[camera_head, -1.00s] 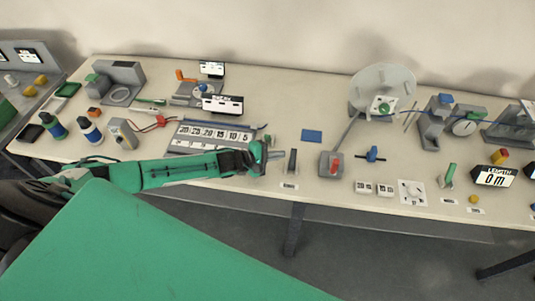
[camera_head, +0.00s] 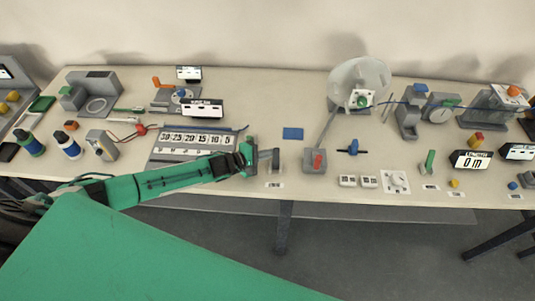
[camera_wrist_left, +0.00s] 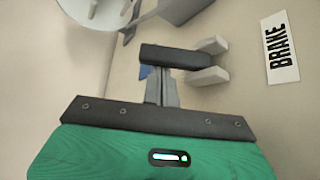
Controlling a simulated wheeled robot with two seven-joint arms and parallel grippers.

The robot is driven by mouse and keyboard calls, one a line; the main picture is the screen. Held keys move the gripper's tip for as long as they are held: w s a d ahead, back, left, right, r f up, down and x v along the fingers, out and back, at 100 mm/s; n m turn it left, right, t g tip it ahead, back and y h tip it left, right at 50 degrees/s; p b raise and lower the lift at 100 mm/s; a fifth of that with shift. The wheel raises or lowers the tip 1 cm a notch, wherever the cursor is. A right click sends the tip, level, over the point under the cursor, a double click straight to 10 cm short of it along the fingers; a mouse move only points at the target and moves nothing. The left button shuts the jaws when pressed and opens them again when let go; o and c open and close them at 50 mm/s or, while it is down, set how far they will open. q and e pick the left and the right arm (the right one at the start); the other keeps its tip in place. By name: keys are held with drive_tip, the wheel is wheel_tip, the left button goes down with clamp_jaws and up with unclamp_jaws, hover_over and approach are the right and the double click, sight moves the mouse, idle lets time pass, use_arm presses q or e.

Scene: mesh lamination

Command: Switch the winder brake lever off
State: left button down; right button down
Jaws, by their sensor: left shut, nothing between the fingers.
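The brake lever (camera_head: 276,159) is a small dark bar near the table's front edge, behind its white label. In the left wrist view the lever (camera_wrist_left: 176,57) is a dark bar beside two light grey posts, and the label reads BRAKE (camera_wrist_left: 282,47). My left gripper (camera_head: 264,155) is just left of the lever. Its grey fingers (camera_wrist_left: 163,90) are shut and empty, with their tips at the bar and partly hidden by it. I cannot tell whether they touch it. My right gripper is not in view.
A grey box with a red lever (camera_head: 318,160) stands just right of the brake lever. A blue block (camera_head: 292,134) lies behind. A numbered grey board (camera_head: 195,142) lies beyond my left arm. Bare table (camera_head: 280,95) shows farther back.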

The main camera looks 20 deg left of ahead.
sight(278, 156)
use_arm(q)
drive_tip(key=shift+s+t+b, duration=0.15)
drive_tip(key=shift+t+b, duration=0.15)
drive_tip(key=shift+s+d+m+t+b, duration=0.15)
drive_tip(key=shift+s+m+t+b, duration=0.15)
drive_tip(key=shift+m+t+b, duration=0.3)
drive_tip(key=shift+s+d+r+m+t+h+b, duration=0.15)
drive_tip(key=shift+s+m+t+h+b, duration=0.2)
drive_tip(key=shift+m+b, duration=0.35)
drive_tip(key=shift+s+r, duration=0.15)
drive_tip(key=shift+r, duration=0.05)
drive_tip(key=shift+s, duration=0.25)
drive_tip(key=shift+s+d+b, duration=0.3)
drive_tip(key=shift+s+b, duration=0.05)
drive_tip(key=shift+s, duration=0.5)
